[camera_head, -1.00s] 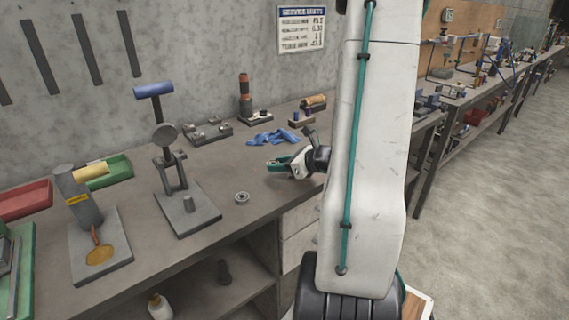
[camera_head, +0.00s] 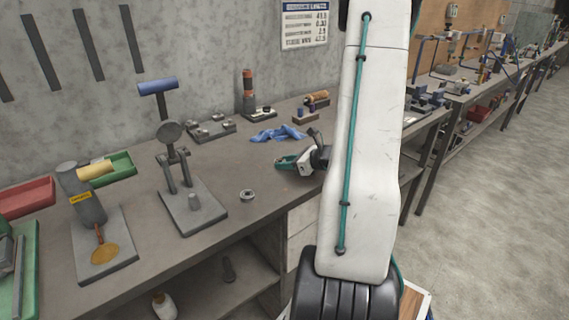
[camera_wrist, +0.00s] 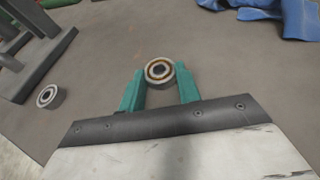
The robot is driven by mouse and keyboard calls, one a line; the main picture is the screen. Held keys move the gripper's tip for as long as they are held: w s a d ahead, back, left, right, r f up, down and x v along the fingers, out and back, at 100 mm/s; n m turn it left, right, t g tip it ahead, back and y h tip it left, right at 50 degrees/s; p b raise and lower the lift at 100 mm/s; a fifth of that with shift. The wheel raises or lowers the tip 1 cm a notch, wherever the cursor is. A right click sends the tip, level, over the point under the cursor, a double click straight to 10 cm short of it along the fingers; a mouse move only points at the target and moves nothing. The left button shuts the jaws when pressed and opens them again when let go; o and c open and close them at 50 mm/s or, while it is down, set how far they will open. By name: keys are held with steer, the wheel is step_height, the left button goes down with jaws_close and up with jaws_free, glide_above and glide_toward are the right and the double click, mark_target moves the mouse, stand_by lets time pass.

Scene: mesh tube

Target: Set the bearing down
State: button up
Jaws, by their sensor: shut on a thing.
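My gripper (camera_wrist: 160,88) is shut on a bearing (camera_wrist: 159,71), a steel ring with a brownish inner band, gripped between the teal fingertips. In the head view my gripper (camera_head: 287,160) is low over the middle of the workbench (camera_head: 225,235), in front of the blue cloth. I cannot tell whether the held bearing touches the bench top. A second bearing (camera_head: 247,195) lies loose on the bench, left of my gripper and beside the press base; it also shows in the wrist view (camera_wrist: 48,96).
An arbor press (camera_head: 185,190) with a blue handle stands to the left. A blue cloth (camera_head: 277,134) lies behind my gripper. A fixture block (camera_head: 210,128) and an orange-and-black tool (camera_head: 248,95) stand at the back. Bare bench lies between my gripper and the loose bearing.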

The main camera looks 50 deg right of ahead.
steer(key=shift+f, duration=0.15)
steer(key=o, duration=1.1)
steer(key=shift+c, duration=0.2)
steer(key=shift+w, duration=0.1)
